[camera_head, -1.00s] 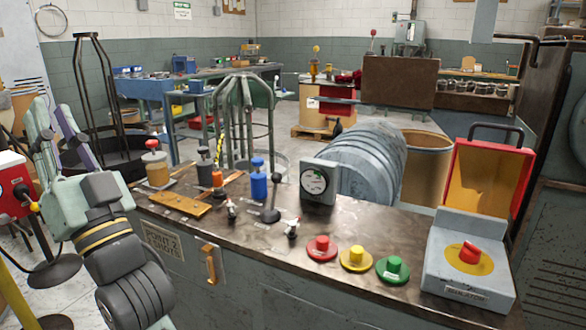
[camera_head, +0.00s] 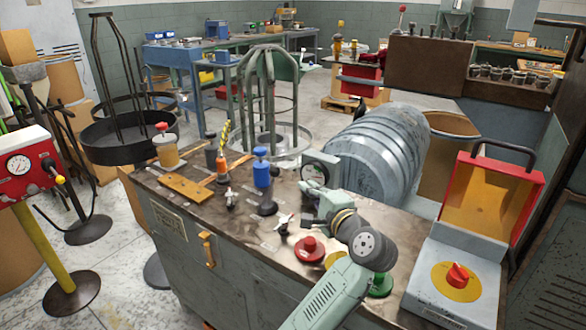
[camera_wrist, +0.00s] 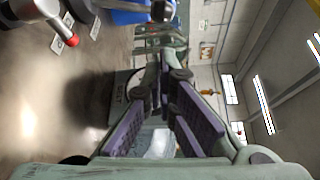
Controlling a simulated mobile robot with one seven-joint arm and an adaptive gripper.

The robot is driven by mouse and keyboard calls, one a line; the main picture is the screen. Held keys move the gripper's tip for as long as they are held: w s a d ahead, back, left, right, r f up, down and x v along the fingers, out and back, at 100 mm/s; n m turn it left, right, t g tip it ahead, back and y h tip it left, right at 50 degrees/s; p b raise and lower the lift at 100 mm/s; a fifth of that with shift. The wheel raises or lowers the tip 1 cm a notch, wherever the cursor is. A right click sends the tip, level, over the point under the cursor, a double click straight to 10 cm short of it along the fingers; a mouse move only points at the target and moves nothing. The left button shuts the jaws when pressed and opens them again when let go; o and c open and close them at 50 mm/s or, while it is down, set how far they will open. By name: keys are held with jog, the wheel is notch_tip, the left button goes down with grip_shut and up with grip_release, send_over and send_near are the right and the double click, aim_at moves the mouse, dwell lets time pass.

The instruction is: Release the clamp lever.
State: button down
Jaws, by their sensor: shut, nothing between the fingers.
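My gripper (camera_head: 308,190) hangs over the bench top, just in front of the dial box (camera_head: 322,168). In the wrist view its purple-padded fingers (camera_wrist: 163,75) come together at the tips, with nothing between them. No label marking the clamp lever can be read. The wrist view shows a red-tipped grey lever (camera_wrist: 60,32) at upper left, apart from the fingers. A dark rounded knob (camera_wrist: 162,10) shows just beyond the fingertips; contact cannot be told.
A blue-topped post (camera_head: 261,170) stands left of my gripper. A red button (camera_head: 309,248) and a green button (camera_head: 380,285) lie near my arm, which partly covers a yellow one. A grey box with a red knob (camera_head: 457,275) stands at right. A ribbed drum (camera_head: 385,150) is behind.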

aim_at(272, 183)
jog(key=shift+a, duration=0.1)
jog(key=p+x, duration=0.3)
jog(key=x, duration=0.6)
jog(key=shift+w+a, duration=0.15)
jog(key=shift+w, duration=0.25)
jog(key=shift+w+f, duration=0.1)
jog(key=shift+f, duration=0.05)
jog(key=shift+b, duration=0.35)
